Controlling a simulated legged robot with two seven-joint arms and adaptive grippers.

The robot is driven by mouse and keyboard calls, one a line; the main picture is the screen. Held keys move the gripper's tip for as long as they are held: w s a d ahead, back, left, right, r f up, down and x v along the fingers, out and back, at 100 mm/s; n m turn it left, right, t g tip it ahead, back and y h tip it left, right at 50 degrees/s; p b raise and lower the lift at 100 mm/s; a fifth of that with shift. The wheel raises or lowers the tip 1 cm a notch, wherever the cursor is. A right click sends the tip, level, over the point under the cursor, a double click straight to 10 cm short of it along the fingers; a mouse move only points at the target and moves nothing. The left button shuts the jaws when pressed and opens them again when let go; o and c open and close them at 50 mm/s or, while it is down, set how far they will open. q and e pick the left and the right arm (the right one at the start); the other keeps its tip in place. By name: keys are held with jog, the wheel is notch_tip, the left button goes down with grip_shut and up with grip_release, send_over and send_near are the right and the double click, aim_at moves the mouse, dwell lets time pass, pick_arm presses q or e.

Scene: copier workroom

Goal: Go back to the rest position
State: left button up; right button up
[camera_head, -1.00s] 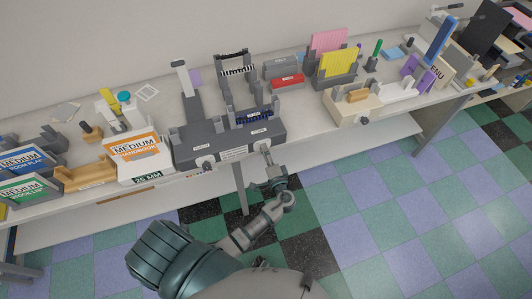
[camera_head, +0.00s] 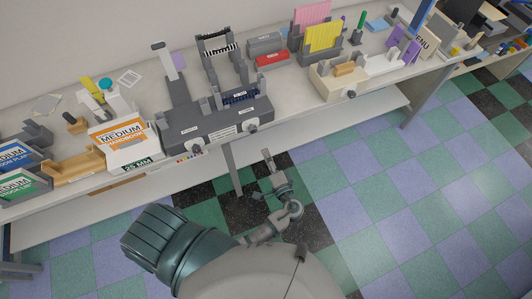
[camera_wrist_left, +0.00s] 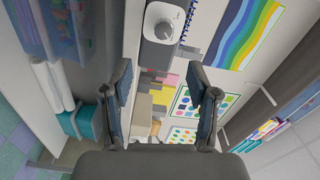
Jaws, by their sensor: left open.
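My left gripper (camera_head: 268,162) is in front of the bench edge, over the floor and below the dark grey binding machine (camera_head: 210,125). It is apart from the machine. In the left wrist view, its two fingers (camera_wrist_left: 163,98) are spread with nothing between them. My right gripper is not in view.
The long bench (camera_head: 300,100) holds a white box of medium handbooks (camera_head: 122,138), a beige block unit (camera_head: 335,82) and yellow cards (camera_head: 322,37). A lower shelf (camera_head: 60,220) runs beneath. The checkered floor (camera_head: 400,200) at the right is clear.

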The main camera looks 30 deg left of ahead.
pick_arm(q)
jog(key=shift+a, duration=0.1)
dwell(0.3)
jog(key=s+f+m+g+h, duration=0.1)
jog(key=s+f+g+h, duration=0.15)
jog(key=f, duration=0.85)
jog(key=s+f+m+g+h, duration=0.1)
jog(key=s+f+h, duration=0.25)
jog(key=f, duration=0.75)
jog(key=s+f+m+g+h, duration=0.2)
jog(key=s+f+h, duration=0.15)
jog(key=f, duration=0.75)
jog(key=s+a+f+n+g+h, duration=0.1)
jog(key=s+f+n, duration=0.1)
jog(key=s+f, duration=0.3)
jog(key=s+a+f+n+g+h, duration=0.1)
jog(key=s+f, duration=0.4)
jog(key=s, duration=0.9)
jog(key=s+a+f+n+g+h, duration=0.1)
jog(key=s+f+n+g+h, duration=0.1)
jog(key=s+f, duration=0.4)
jog(key=s+n+g, duration=0.1)
jog(key=s+n, duration=0.1)
jog(key=s, duration=0.2)
jog(key=shift+s+a+n, duration=0.2)
jog(key=shift+a+n, duration=0.1)
jog(key=shift+a, duration=0.1)
jog(key=shift+f, duration=0.1)
